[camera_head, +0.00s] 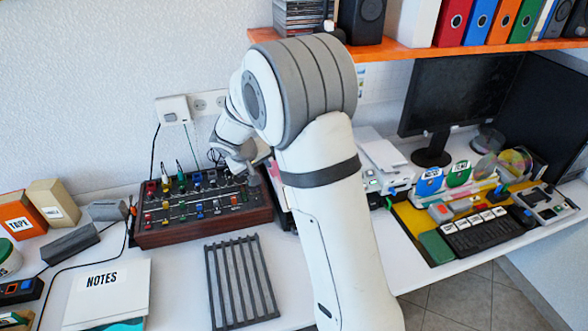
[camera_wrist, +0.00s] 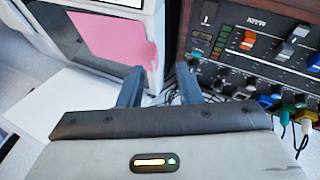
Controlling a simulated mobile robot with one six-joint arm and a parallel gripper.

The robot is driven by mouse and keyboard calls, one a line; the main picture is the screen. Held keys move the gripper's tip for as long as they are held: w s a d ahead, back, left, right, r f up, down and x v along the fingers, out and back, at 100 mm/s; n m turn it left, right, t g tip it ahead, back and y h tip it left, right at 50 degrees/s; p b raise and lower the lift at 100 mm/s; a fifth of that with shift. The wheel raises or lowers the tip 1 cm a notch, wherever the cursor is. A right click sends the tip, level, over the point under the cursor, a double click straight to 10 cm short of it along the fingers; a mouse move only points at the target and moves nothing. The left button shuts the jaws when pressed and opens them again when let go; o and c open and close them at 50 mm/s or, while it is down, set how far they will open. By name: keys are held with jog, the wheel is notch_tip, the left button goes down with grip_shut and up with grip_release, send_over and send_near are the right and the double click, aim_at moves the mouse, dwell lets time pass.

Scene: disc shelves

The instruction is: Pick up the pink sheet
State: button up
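The pink sheet (camera_wrist: 112,40) shows in the wrist view at the upper left, against the dark face of a white-framed device (camera_wrist: 166,20). Its right end reaches close to the device's edge. The left finger is just below the sheet's right end, and the right finger is beside the mixer panel. I cannot tell whether a finger touches anything.
The wooden-sided mixer panel (camera_head: 202,207) with knobs and cables stands close to my gripper. A dark slatted rack (camera_head: 240,283) and the NOTES folder (camera_head: 108,296) lie in front. A monitor (camera_head: 460,95) and a keyboard (camera_head: 484,231) are at the right, under an orange shelf (camera_head: 405,47).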

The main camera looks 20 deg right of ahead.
jog(key=w+p+x, duration=0.1)
jog(key=x, duration=0.6)
jog(key=shift+d+r+p, duration=0.2)
jog(key=shift+r+p, duration=0.05)
jog(key=shift+p, duration=0.05)
jog(key=shift+c, duration=0.4)
grip_shut()
